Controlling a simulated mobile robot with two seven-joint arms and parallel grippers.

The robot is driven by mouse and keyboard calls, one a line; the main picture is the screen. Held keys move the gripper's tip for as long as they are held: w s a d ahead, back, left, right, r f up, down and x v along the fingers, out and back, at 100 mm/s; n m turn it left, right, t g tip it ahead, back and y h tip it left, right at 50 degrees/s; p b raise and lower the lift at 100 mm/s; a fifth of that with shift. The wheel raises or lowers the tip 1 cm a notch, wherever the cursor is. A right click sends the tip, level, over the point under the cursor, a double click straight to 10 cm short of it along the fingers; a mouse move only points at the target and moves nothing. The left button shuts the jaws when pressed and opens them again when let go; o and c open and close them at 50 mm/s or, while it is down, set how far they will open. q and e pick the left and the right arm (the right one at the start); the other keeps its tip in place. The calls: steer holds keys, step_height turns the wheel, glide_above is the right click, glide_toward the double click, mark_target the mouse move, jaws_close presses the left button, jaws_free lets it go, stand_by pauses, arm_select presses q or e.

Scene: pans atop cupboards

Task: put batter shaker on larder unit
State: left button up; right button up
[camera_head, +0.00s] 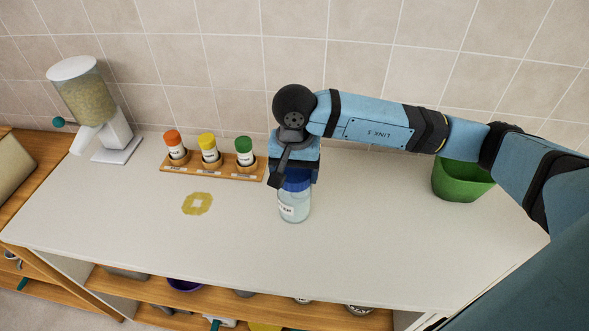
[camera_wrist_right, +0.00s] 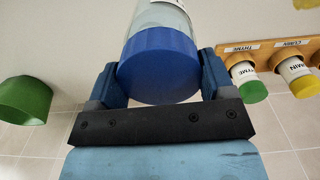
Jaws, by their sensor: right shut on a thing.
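The batter shaker (camera_head: 294,208) is a clear jar with a blue lid and a white label, upright over the white worktop. I cannot tell whether its base touches the worktop. My right gripper (camera_head: 294,180) comes from above and is shut on the shaker at its blue lid. In the right wrist view the blue lid (camera_wrist_right: 158,68) sits between the two fingers (camera_wrist_right: 160,85). My left gripper is not in view. Which piece is the larder unit is not marked; the white-topped cupboard (camera_head: 130,225) has open wooden shelves below.
A wooden rack (camera_head: 212,172) holds orange, yellow and green-capped jars at the back. A dispenser (camera_head: 90,105) stands at the back left, a green pot (camera_head: 460,182) at the right. The front middle is clear.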

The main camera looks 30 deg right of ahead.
steer(key=shift+f+b, duration=0.15)
steer(key=shift+b, duration=0.15)
steer(key=o, duration=1.7)
step_height(320, 180, up, 12)
steer(key=shift+r+b, duration=0.2)
steer(key=shift+b, duration=0.15)
steer(key=shift+s, duration=0.1)
